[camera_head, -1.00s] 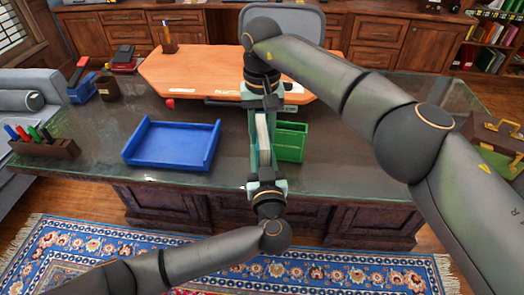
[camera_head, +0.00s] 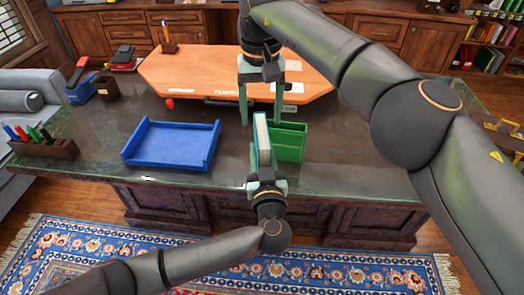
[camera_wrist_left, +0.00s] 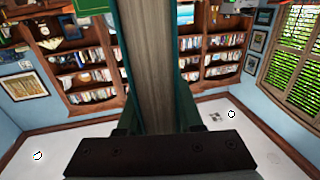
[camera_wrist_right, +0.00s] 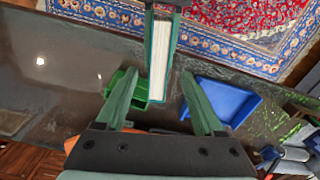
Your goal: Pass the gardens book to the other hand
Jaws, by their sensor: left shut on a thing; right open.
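The gardens book (camera_head: 262,138) is a teal-edged book with pale pages, held upright in front of the desk's middle; I cannot read its title. My left gripper (camera_head: 265,172) is shut on its lower end. The book also fills the middle of the left wrist view (camera_wrist_left: 150,70). My right gripper (camera_head: 262,120) is open, its fingers spread and pointing down just beyond the top of the book, apart from it. In the right wrist view the book (camera_wrist_right: 159,55) stands beyond the open fingers (camera_wrist_right: 160,95), with nothing between them.
A blue tray (camera_head: 170,165) lies on the dark desk (camera_head: 100,135), left of the book. A green bin (camera_head: 290,150) stands just behind and right of the book. An orange desktop panel (camera_head: 200,72) lies behind. A pen holder (camera_head: 45,148) is at the left.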

